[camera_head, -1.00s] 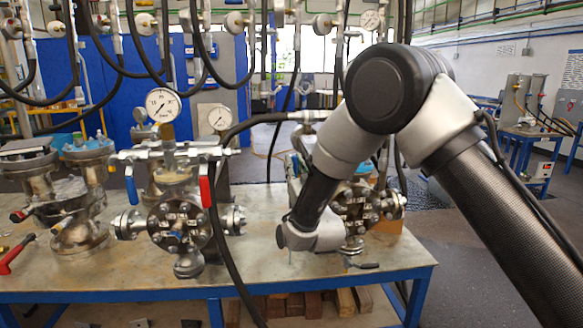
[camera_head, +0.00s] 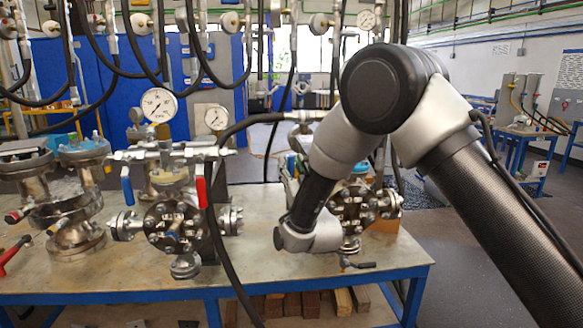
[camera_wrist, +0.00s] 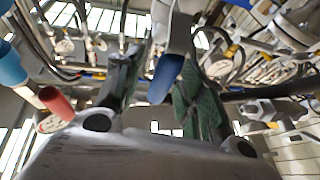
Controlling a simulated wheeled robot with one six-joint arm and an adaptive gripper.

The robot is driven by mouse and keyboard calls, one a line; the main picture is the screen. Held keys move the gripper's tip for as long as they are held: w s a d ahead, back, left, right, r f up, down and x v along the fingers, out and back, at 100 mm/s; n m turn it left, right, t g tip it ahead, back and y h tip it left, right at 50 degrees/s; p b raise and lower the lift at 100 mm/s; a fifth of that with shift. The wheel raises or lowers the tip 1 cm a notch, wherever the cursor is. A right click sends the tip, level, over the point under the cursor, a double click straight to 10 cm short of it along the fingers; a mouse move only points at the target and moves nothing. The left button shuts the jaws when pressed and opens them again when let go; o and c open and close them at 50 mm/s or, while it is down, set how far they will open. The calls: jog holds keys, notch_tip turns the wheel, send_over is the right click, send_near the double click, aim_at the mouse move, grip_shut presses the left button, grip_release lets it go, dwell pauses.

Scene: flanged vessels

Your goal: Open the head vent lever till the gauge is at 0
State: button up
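In the wrist view, my gripper (camera_wrist: 158,75) has its two green-padded fingers apart. A blue lever handle (camera_wrist: 165,80) shows between them, closer to the right finger; I cannot tell whether they touch. A red handle (camera_wrist: 57,103) is to the left, outside the fingers. In the head view, my arm hides the gripper and part of the right flanged vessel (camera_head: 352,205). The left vessel (camera_head: 170,225) carries a blue lever (camera_head: 127,185), a red lever (camera_head: 201,191) and a round gauge (camera_head: 158,105).
The vessels stand on a metal-topped bench (camera_head: 270,260) with a blue frame. A black hose (camera_head: 217,240) hangs across its front. More flanged parts (camera_head: 65,195) and a red-handled tool (camera_head: 12,252) are at the left. Open floor lies to the right.

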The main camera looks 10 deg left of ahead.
jog(key=v, duration=1.1)
jog(key=shift+s+d, duration=0.15)
jog(key=shift+s, duration=0.15)
jog(key=shift+f, duration=0.1)
